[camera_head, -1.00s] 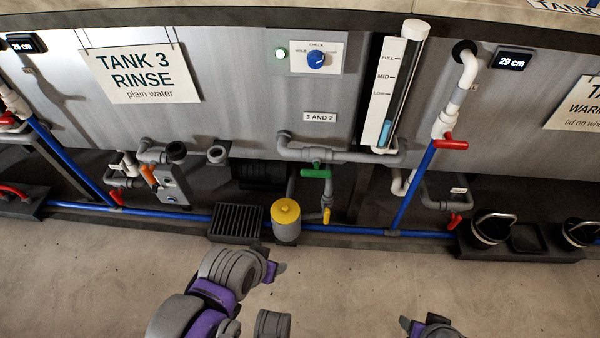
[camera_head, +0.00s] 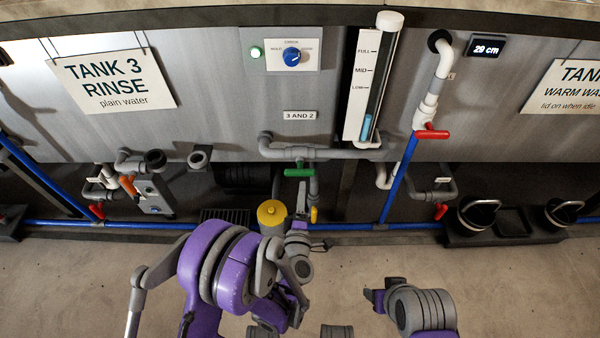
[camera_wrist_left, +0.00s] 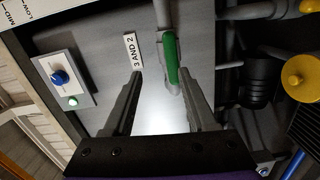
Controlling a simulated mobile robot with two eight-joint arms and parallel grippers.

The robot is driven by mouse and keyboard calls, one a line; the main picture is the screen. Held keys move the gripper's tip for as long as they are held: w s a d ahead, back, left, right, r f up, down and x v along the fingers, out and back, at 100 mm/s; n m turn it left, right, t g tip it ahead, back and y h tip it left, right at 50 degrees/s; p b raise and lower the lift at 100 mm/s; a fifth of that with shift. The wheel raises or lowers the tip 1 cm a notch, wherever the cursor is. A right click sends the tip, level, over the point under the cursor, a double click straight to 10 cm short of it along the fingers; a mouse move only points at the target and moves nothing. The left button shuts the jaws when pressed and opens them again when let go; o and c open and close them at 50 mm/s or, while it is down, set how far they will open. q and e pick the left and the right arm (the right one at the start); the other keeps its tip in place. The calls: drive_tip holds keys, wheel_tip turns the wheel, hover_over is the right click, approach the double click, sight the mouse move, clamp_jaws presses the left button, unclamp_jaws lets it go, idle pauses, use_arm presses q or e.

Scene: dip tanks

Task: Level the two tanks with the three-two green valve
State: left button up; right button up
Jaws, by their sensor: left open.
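The green valve handle (camera_head: 298,173) lies level under the grey pipe (camera_head: 340,154) below the "3 AND 2" label (camera_head: 299,115). My left gripper (camera_head: 300,208) is just below it in the head view, partly hidden by my arm. In the left wrist view the fingers (camera_wrist_left: 160,75) are open and empty. The green handle (camera_wrist_left: 171,60) shows beyond the fingertips, nearer the right finger; contact is not visible. The tank 3 front (camera_head: 215,105) is at left, the warm tank's front (camera_head: 480,110) at right. My right gripper (camera_head: 374,297) is small and unclear at lower right.
A yellow-capped canister (camera_head: 271,213) and a yellow lever (camera_head: 314,215) are close to my left gripper. A display (camera_head: 487,47) reads 29 cm. Red handles (camera_head: 431,134) sit to the right.

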sight(300, 175)
use_arm(q)
drive_tip(key=shift+n+y, duration=0.6)
drive_tip(key=shift+n, duration=0.3)
drive_tip(key=w+p, duration=0.1)
drive_tip(key=w, duration=0.2)
drive_tip(key=w+f+p, duration=0.1)
drive_tip(key=w+p, duration=0.1)
drive_tip(key=w, duration=0.1)
drive_tip(key=w+f+p, duration=0.1)
drive_tip(key=w+p, duration=0.1)
drive_tip(key=w, duration=0.1)
drive_tip(key=shift+w+a+f, duration=0.1)
drive_tip(key=shift+a+f, duration=0.05)
drive_tip(key=shift+a, duration=0.05)
drive_tip(key=shift+w, duration=0.5)
clamp_jaws()
